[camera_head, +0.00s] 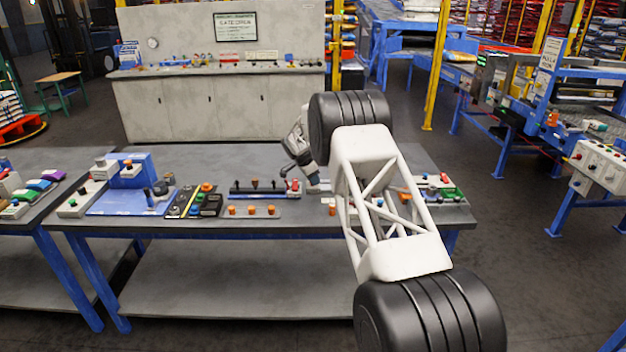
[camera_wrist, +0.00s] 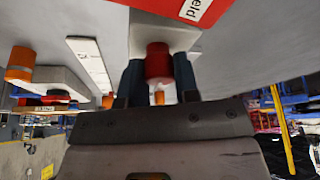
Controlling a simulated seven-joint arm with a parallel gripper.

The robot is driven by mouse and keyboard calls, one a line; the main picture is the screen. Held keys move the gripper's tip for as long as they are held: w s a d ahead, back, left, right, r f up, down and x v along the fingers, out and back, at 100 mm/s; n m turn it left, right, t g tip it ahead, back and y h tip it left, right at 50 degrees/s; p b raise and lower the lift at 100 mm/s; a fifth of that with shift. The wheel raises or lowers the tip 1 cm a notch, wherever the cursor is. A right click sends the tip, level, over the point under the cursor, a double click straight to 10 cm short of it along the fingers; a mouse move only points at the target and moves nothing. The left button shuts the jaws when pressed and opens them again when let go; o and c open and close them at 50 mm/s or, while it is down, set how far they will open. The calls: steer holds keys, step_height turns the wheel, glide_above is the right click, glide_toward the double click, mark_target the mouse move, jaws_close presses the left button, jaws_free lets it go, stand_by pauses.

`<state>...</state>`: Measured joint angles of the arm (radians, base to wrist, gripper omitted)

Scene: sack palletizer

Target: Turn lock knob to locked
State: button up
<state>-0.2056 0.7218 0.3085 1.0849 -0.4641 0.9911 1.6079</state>
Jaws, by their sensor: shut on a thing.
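A red cylindrical knob (camera_wrist: 158,62) sticks out of a pale block (camera_wrist: 160,36) in the wrist view. It stands between the two dark fingers of my gripper (camera_wrist: 159,80), which are shut on it. I take it for the lock knob; no lock marking on it is legible. In the head view my gripper (camera_head: 314,186) is low over the workbench (camera_head: 240,162), next to a row of small devices. My own arm link covers part of that area, so the grip itself does not show clearly there.
A red plate (camera_wrist: 196,8) with partly cut-off lettering is near the knob. An orange knob (camera_wrist: 20,62) stands to its left. In the head view, a block with orange knobs (camera_head: 252,210) and a blue fixture (camera_head: 130,185) lie further left. The bench's rear strip is mostly clear.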

steer(key=shift+m, duration=0.4)
steer(key=o, duration=0.9)
steer(key=shift+r, duration=0.1)
steer(key=shift+v, duration=3.85)
